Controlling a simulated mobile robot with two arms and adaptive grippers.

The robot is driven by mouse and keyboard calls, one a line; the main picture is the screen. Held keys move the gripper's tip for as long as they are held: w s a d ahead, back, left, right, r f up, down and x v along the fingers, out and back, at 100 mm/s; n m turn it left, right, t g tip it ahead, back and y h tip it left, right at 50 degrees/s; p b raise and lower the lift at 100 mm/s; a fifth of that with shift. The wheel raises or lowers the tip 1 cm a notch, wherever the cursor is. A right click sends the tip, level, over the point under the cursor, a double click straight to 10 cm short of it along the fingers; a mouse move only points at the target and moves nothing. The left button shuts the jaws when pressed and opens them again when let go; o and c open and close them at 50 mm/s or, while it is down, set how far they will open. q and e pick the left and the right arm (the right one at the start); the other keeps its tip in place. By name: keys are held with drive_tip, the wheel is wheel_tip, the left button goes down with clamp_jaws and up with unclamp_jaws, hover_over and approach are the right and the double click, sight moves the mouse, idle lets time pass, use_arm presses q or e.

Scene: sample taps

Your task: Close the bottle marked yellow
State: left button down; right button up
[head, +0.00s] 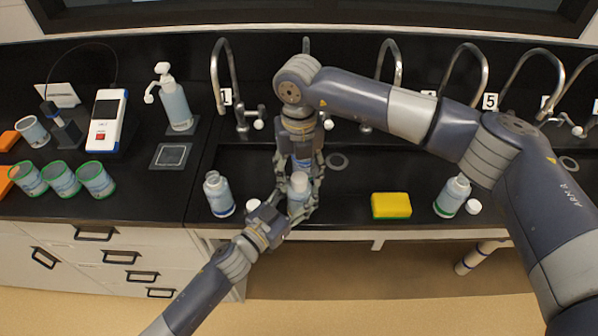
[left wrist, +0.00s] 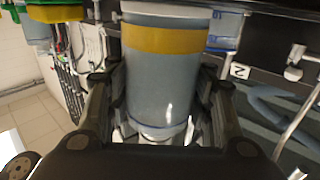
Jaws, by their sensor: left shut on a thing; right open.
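The bottle with the yellow band (left wrist: 175,41) fills the middle of the left wrist view, between my left gripper's fingers (left wrist: 163,105). In the head view this bottle (head: 298,199) stands upright near the counter's front edge, with a white top (head: 299,181); I cannot tell whether that is a seated cap. My left gripper (head: 294,208) is shut on its body from the front left. My right gripper (head: 301,170) points down from above, open, its fingers around or just above the bottle's top. The fingers partly hide the bottle.
Another bottle (head: 218,194) stands to the left, with a loose white cap (head: 254,204) close to my left gripper. A green-marked bottle (head: 452,196) and a white cap (head: 473,206) are at the right. A yellow sponge (head: 391,206) lies between. Taps (head: 226,75) line the back.

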wheel_tip(320, 180, up, 12)
idle(0.5)
use_arm(q)
drive_tip(key=c, duration=0.7)
unclamp_jaws()
drive_tip(key=v, duration=1.2)
drive_tip(key=shift+s, duration=0.1)
